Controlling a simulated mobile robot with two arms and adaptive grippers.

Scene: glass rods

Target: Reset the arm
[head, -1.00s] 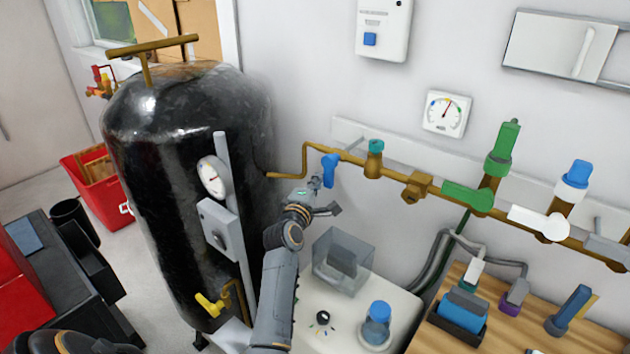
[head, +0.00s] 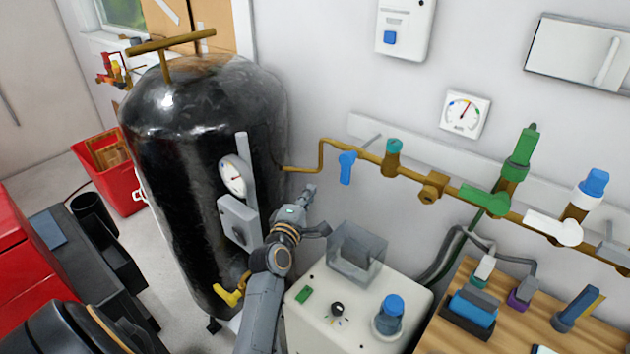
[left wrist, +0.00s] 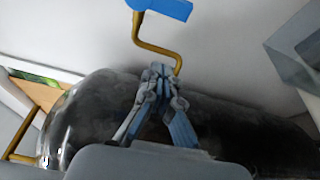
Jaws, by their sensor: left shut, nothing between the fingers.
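My left gripper (head: 308,192) is shut and empty, in front of the wall beside the black tank. Its fingertips (left wrist: 160,70) are together in the left wrist view. A blue valve handle (head: 347,167) hangs down from the brown pipe, up and right of the gripper and apart from it. The handle also shows at the top of the left wrist view (left wrist: 168,9), beyond the fingertips. My right gripper is not in view.
The black tank (head: 180,120) stands close to the left of my arm. A white box (head: 325,325) with a clear bin (head: 372,265) and a blue-capped knob (head: 390,310) lies to the right. A wooden bench (head: 500,335) is further right.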

